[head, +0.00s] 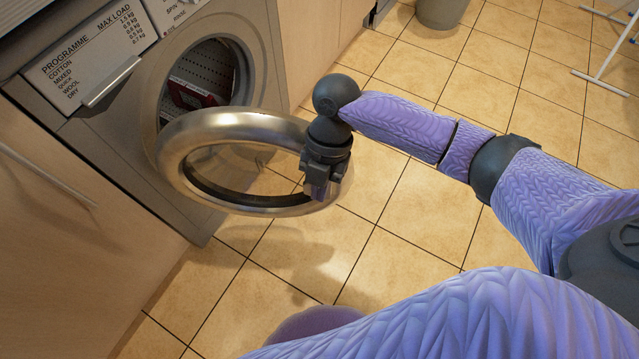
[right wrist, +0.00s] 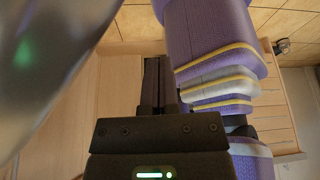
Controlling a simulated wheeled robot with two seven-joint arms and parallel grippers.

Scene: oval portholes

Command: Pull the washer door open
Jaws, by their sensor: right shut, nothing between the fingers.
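The washer door (head: 235,125), a round silver metal ring with a dark inner rim, stands swung well out from the grey washer (head: 135,95). The round drum opening (head: 205,70) is uncovered. My right gripper (head: 321,188) is at the door's outer right side, pointing down, and covers part of the ring. In the right wrist view, its dark fingers (right wrist: 158,85) are together with nothing between them. The shiny door rim (right wrist: 45,60) fills the upper left there, beside the fingers. Whether they touch the door I cannot tell. My left gripper is not in view.
Wooden cabinet fronts (head: 75,225) flank the washer, the left one with a long bar handle (head: 45,175). A grey bin (head: 441,12) and a white rack (head: 610,60) stand at the back. The tiled floor (head: 290,265) in front of the door is clear.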

